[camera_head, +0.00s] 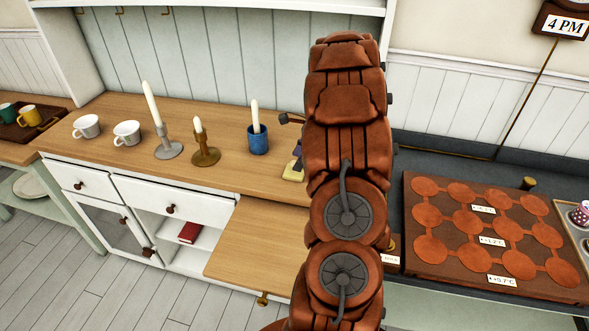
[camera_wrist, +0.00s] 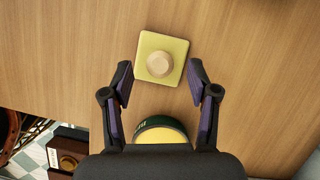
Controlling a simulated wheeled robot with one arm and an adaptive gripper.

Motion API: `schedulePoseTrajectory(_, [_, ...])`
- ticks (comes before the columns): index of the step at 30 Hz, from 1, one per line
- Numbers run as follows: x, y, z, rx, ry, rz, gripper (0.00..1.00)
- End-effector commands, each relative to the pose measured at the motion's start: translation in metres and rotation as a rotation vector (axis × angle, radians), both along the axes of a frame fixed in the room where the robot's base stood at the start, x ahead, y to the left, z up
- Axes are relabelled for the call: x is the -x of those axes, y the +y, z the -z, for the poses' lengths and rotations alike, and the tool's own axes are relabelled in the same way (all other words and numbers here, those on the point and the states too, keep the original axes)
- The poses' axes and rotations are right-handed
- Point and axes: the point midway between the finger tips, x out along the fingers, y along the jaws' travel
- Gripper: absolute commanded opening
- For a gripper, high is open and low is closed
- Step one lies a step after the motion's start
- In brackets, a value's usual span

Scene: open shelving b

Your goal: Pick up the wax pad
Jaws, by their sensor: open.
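The wax pad looks to be the pale yellow square (camera_wrist: 150,45) with a round wooden knob on its middle, lying on the wooden top in the wrist view. In the head view, only a yellow part of it (camera_head: 292,174) shows, beside my arm. My gripper (camera_wrist: 160,72) is open and empty, with its dark, purple-lined fingers on either side of the pad's near half in the wrist view. I cannot tell how high the fingertips are above the wood. In the head view, my arm hides most of my gripper.
A round dark green and yellow thing (camera_wrist: 162,135) shows between the finger bases. A blue cup with a candle (camera_head: 258,141) stands left of the pad, then candlesticks (camera_head: 205,152) and white cups (camera_head: 127,133). A brown board (camera_head: 445,262) lies right of my arm.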

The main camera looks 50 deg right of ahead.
Motion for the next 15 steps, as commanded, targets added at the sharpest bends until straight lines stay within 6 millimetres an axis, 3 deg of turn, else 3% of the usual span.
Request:
schedulePoseTrajectory(6, [-0.007,0.007,0.024,-0.002,0.002,-0.002,0.59])
schedulePoseTrajectory(13, [-0.007,0.007,0.027,0.0,0.0,-0.001,0.59])
schedulePoseTrajectory(15, [-0.007,0.007,0.027,0.0,0.0,-0.001,0.53])
